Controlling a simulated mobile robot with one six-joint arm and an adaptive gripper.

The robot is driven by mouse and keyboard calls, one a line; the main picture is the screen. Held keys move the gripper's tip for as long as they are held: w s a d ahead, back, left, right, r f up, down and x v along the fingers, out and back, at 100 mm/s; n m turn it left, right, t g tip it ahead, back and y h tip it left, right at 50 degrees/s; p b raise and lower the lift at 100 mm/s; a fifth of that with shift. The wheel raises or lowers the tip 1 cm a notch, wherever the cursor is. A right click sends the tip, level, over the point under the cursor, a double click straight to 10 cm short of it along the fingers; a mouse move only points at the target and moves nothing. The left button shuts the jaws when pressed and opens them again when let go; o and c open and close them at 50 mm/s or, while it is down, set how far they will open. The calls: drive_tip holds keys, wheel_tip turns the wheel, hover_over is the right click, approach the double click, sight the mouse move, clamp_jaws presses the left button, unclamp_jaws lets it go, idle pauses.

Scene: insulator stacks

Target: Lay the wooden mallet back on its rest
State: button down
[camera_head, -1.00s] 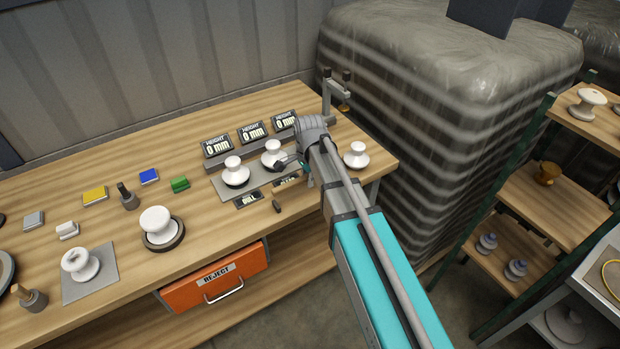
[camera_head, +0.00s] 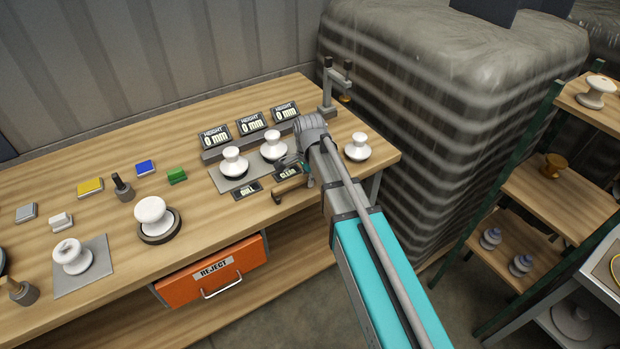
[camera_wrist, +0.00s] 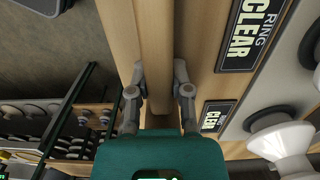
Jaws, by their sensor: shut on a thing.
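My gripper (camera_wrist: 160,78) is shut on a pale wooden bar, the wooden mallet's handle (camera_wrist: 155,40), which runs up between its two fingers in the wrist view. In the head view, my gripper (camera_head: 293,163) is low over the bench's front right, partly hidden by my own arm. The brown mallet (camera_head: 291,187) shows just below it, near the front edge, with a dark end (camera_head: 277,199) at its left. I cannot make out the mallet's head clearly. I cannot tell the rest apart from the mallet, nor whether they touch.
White insulators (camera_head: 234,163) stand on a grey plate behind the small labels, with height displays (camera_head: 251,125) at the back. Another insulator (camera_head: 358,148) stands right of my arm. A clamp post (camera_head: 328,90) rises behind. An orange reject drawer (camera_head: 213,269) is below. Shelves (camera_head: 556,205) stand at right.

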drive_tip(key=shift+c, duration=2.4)
unclamp_jaws()
